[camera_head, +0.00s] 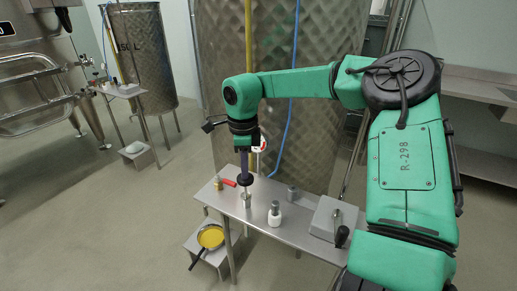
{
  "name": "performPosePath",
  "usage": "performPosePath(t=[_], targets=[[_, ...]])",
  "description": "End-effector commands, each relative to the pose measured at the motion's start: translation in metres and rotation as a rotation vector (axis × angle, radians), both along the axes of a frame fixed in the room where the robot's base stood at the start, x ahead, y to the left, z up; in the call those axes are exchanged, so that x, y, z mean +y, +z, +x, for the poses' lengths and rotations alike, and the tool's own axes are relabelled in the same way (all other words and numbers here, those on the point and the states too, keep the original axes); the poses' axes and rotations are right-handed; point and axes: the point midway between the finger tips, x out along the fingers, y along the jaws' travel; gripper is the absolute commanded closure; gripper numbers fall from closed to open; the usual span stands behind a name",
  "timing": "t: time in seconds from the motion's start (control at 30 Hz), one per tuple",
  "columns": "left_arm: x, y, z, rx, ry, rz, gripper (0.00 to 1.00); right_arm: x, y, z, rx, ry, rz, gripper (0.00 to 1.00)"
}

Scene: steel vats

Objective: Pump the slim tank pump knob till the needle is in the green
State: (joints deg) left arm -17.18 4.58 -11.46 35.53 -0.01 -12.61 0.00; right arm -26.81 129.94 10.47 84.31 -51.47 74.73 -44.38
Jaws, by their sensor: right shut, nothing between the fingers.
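The slim tank pump stands on the steel side table below my right gripper. Its dark round knob (244,180) sits on top of a short metal cylinder (247,200). My right gripper (244,172) points straight down over the knob, shut, with nothing between its fingers. Its tips are at or just above the knob; I cannot tell whether they touch. A small white gauge with a red part (262,146) shows just right of the gripper, partly hidden by it. Its needle is too small to read. My left gripper is not in view.
The steel table (299,229) also holds a white bottle (275,216), a red-handled tool (229,183), a small amber bottle (218,183) and a grey box with a lever (326,217). A yellow-filled pan (210,237) sits on a low stool. A large tank (333,146) rises behind.

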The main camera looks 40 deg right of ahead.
Motion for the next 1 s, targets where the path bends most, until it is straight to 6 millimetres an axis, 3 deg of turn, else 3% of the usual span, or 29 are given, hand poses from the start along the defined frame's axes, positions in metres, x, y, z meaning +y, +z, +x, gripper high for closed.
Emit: performPosePath(t=[0.03, 0.4, 0.57, 0.87, 1.0], targets=[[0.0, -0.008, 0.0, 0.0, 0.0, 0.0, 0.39, 0.0, -0.011, -0.001, 0.005, 0.0, 0.001, 1.0], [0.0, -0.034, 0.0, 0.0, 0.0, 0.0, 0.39, 0.0, -0.046, -0.002, 0.008, 0.0, 0.0, 1.0], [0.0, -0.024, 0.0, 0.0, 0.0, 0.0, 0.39, 0.0, -0.034, -0.002, 0.008, 0.0, 0.0, 1.0], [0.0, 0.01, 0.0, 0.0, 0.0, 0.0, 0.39, 0.0, 0.013, -0.001, 0.004, 0.0, 0.001, 1.0], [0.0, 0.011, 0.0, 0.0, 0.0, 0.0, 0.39, 0.0, 0.015, -0.001, 0.005, 0.0, 0.001, 1.0]])
